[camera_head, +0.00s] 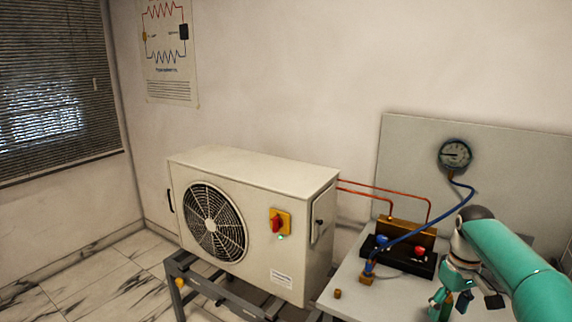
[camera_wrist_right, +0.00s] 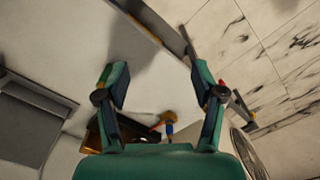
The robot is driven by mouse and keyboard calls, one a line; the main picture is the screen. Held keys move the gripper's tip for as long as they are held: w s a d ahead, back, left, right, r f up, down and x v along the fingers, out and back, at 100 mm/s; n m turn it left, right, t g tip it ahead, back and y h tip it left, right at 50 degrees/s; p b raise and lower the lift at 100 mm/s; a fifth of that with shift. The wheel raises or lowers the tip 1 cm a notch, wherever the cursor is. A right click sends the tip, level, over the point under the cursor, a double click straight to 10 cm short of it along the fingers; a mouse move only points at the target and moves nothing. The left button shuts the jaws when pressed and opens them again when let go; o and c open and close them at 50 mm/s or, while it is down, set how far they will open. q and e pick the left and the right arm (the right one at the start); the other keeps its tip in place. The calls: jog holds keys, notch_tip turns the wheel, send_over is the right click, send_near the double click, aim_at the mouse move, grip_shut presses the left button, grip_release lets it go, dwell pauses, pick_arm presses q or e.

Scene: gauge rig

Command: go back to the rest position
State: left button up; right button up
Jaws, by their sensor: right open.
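My right gripper (camera_head: 448,303) is over the front right of the light worktop (camera_head: 352,306), with its arm coming in from the right. In the right wrist view the gripper (camera_wrist_right: 160,75) has its two fingers wide apart and nothing between them. My left gripper is not in view. The manifold with a blue knob (camera_head: 382,241) and a red knob (camera_head: 420,250) stands behind the right gripper, apart from it. A blue hose (camera_head: 428,229) runs from the round gauge (camera_head: 454,154) to a brass fitting (camera_head: 367,278) on the worktop.
A small brass cap (camera_head: 337,294) lies near the worktop's left edge. A beige fan unit (camera_head: 262,215) with a red and yellow switch (camera_head: 280,222) stands on a dark frame to the left. Copper pipes (camera_head: 375,190) link it towards the manifold. The grey panel (camera_head: 405,150) stands behind.

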jog(key=s+a+f+y, duration=0.1)
jog(key=s+a+f, duration=0.1)
jog(key=a+f, duration=0.45)
jog(key=s+a+f+y, duration=0.15)
jog(key=a+f, duration=0.25)
jog(key=f, duration=0.6)
jog(key=s+a+f, duration=0.3)
jog(key=a+f, duration=0.2)
jog(key=f, duration=0.3)
jog(key=s+a+f+m, duration=0.2)
jog(key=s+a+f, duration=0.1)
jog(key=s, duration=0.8)
jog(key=s+a+f+m+y, duration=0.1)
jog(key=s+a+f, duration=0.3)
jog(key=s, duration=0.7)
jog(key=shift+a+f+m+t, duration=0.3)
jog(key=shift+a+m, duration=0.4)
jog(key=shift+m, duration=0.1)
jog(key=shift+w+y, duration=0.1)
jog(key=shift+y, duration=0.15)
